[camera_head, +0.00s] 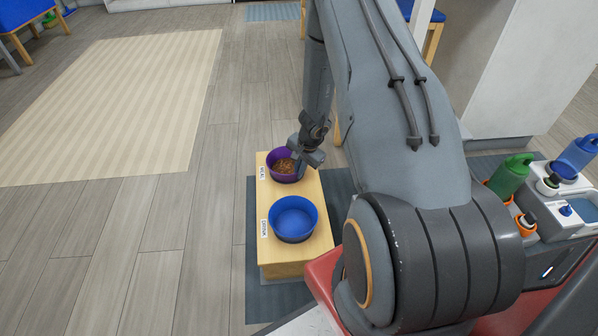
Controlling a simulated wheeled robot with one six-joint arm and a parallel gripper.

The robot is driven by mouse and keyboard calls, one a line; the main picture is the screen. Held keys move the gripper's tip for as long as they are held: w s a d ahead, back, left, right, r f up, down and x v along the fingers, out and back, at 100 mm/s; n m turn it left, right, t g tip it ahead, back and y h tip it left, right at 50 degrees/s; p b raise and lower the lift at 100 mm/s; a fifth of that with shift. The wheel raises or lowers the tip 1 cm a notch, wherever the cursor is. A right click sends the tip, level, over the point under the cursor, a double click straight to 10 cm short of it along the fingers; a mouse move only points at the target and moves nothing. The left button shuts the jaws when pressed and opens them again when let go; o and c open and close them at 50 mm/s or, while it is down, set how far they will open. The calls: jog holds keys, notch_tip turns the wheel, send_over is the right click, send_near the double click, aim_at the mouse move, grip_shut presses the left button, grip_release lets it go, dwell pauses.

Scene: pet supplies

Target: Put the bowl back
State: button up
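A purple bowl (279,172) with brown food in it sits at the far end of a light wooden stand (285,269), beside a small white label. A blue bowl (293,217) sits at the near end, beside another white label; its inside looks plain blue, with no food visible. My gripper (302,163) points down at the right rim of the purple bowl and hides part of it. The fingertips are small and partly hidden, so I cannot tell whether they are open or touching the rim.
The stand is on a grey-blue mat (262,302). A beige striped rug (120,100) lies to the left, with clear wooden floor between. At the right, a green container (510,175) and a blue one (577,152) stand in a grey carrier. A white wall block (500,70) rises behind.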

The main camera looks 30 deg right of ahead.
jog(key=o, duration=0.4)
jog(key=p+v, duration=0.5)
jog(key=v, duration=0.7)
jog(key=shift+r, duration=0.15)
jog(key=s+a+r+n, duration=0.25)
jog(key=a+r, duration=0.25)
jog(key=a, duration=0.4)
jog(key=s+a+r+n+g+y, duration=0.1)
jog(key=a+r+n, duration=0.4)
jog(key=a, duration=0.5)
jog(key=s+a+r+n, duration=0.2)
jog(key=a+r, duration=0.4)
jog(key=a, duration=0.3)
jog(key=s+a+r+n, duration=0.3)
jog(key=s, duration=0.5)
jog(key=s+a+r+n+g+h, duration=0.1)
jog(key=s+a+r+n, duration=0.3)
jog(key=s, duration=0.4)
jog(key=s+a+r+n, duration=0.4)
jog(key=s, duration=0.4)
jog(key=shift+s+a+r, duration=0.1)
jog(key=shift+s+a, duration=0.05)
jog(key=shift+s, duration=0.25)
